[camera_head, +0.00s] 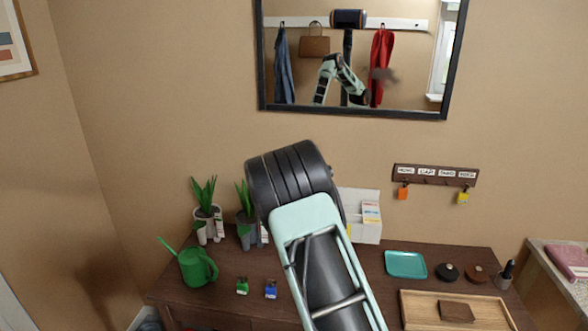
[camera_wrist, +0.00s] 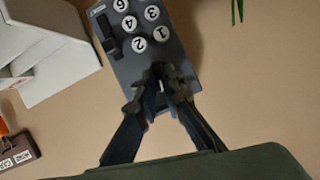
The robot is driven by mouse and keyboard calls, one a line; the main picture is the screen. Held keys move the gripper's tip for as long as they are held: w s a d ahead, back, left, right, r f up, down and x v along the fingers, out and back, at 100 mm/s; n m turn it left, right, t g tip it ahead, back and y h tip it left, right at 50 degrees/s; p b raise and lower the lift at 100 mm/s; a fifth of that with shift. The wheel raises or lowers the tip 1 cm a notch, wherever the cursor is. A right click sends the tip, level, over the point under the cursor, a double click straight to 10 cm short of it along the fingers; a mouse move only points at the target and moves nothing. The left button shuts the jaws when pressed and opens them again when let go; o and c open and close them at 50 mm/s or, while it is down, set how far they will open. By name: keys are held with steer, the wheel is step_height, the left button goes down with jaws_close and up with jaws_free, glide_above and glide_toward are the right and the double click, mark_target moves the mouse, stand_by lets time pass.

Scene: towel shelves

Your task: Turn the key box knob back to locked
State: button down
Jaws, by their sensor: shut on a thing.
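The key box (camera_wrist: 182,62) is a dark grey box on the wall, with several round white number buttons, seen upside down in the wrist view. A black raised part (camera_wrist: 108,36) sits at its left side in that view. My gripper (camera_wrist: 157,82) is at the box's lower part in the picture, beside the buttons, its fingers closed together on the knob. The knob is mostly hidden between the fingers, so its angle cannot be read. In the head view my arm covers the key box and the gripper.
A white wall organizer (camera_head: 366,229) is close to the box, also in the wrist view (camera_wrist: 50,50). A key rack (camera_head: 436,175) hangs to the right. Below, the desk (camera_head: 225,300) holds potted plants (camera_head: 207,220), a green watering can (camera_head: 197,268), a teal tray (camera_head: 405,265) and a wooden tray (camera_head: 413,322).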

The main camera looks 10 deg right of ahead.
steer(key=shift+a+n+h+p, duration=0.15)
steer(key=shift+n+h+p, duration=0.45)
steer(key=shift+p, duration=1.1)
steer(key=shift+f, duration=0.15)
steer(key=c, duration=2)
jaws_free()
steer(key=shift+c, duration=0.2)
steer(key=shift+s, duration=0.1)
steer(key=v, duration=1.2)
